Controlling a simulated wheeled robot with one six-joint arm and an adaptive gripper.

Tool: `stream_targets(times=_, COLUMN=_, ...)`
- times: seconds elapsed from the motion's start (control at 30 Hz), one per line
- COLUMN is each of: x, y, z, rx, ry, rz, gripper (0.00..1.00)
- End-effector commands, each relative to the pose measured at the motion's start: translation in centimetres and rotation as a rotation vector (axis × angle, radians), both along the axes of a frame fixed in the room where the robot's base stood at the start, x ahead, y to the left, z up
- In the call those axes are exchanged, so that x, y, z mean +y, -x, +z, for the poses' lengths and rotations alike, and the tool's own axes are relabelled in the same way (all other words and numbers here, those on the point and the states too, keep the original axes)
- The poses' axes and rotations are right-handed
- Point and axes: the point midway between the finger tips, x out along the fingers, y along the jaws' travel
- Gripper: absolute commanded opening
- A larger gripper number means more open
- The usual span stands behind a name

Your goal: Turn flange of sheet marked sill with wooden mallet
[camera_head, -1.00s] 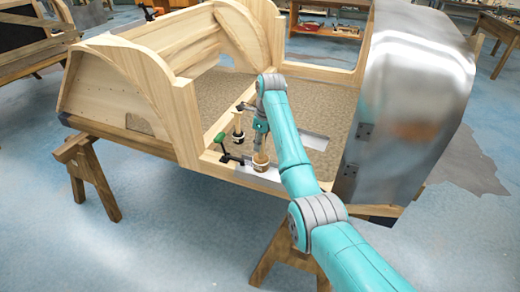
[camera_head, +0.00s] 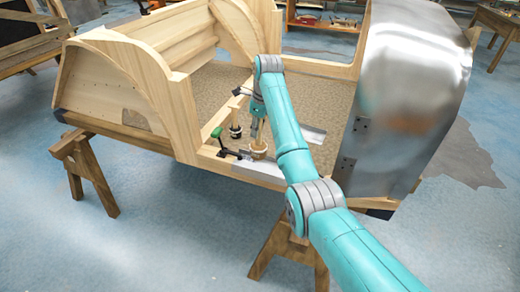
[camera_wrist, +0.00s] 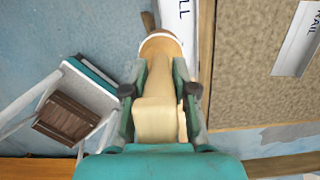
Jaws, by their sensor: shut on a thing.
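A wooden mallet (camera_head: 259,147) is held in my gripper (camera_head: 259,132) above the near sill. The wrist view shows my gripper (camera_wrist: 157,90) shut around the mallet's pale wooden part (camera_wrist: 155,115), with its round, light-banded end (camera_wrist: 160,46) pointing away. In the wrist view, a white sheet (camera_wrist: 182,15) with a partly hidden label ending in "LL" lies beyond the mallet. I cannot tell whether the mallet touches it.
A sheet labelled RAIL (camera_wrist: 298,40) lies on the brown floor panel (camera_wrist: 250,90). A curved metal panel (camera_head: 408,105) rises at right. A trestle (camera_head: 88,172) supports the frame.

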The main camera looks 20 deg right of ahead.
Motion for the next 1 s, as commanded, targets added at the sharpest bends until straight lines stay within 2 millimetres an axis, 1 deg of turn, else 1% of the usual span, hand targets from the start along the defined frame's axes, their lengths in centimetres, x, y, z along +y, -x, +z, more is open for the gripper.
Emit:
stream_targets(times=0.47, x=0.0, y=0.0, z=-0.1, rx=0.003, ry=-0.001, rz=-0.001, gripper=0.00)
stream_targets(times=0.53, x=0.0, y=0.0, z=-1.2, rx=0.006, ry=-0.001, rz=0.000, gripper=0.00)
stream_targets(times=0.57, x=0.0, y=0.1, z=-2.1, rx=0.007, ry=-0.001, rz=0.000, gripper=0.00)
stream_targets(times=0.67, x=0.0, y=0.2, z=-6.2, rx=0.011, ry=-0.002, rz=-0.001, gripper=0.00)
stream_targets(times=0.7, x=0.0, y=0.2, z=-7.8, rx=0.011, ry=-0.002, rz=-0.001, gripper=0.00)
stream_targets(times=0.73, x=0.0, y=0.2, z=-9.0, rx=0.010, ry=-0.001, rz=-0.001, gripper=0.00)
stream_targets(times=0.77, x=0.0, y=0.0, z=-9.3, rx=0.005, ry=-0.001, rz=-0.001, gripper=0.00)
stream_targets(times=0.8, x=0.0, y=-0.1, z=-8.8, rx=0.001, ry=-0.001, rz=-0.001, gripper=0.00)
stream_targets(times=0.87, x=0.0, y=-0.1, z=-8.4, rx=0.000, ry=-0.001, rz=-0.001, gripper=0.00)
stream_targets(times=1.0, x=0.0, y=-0.1, z=-6.4, rx=-0.001, ry=-0.002, rz=-0.001, gripper=0.00)
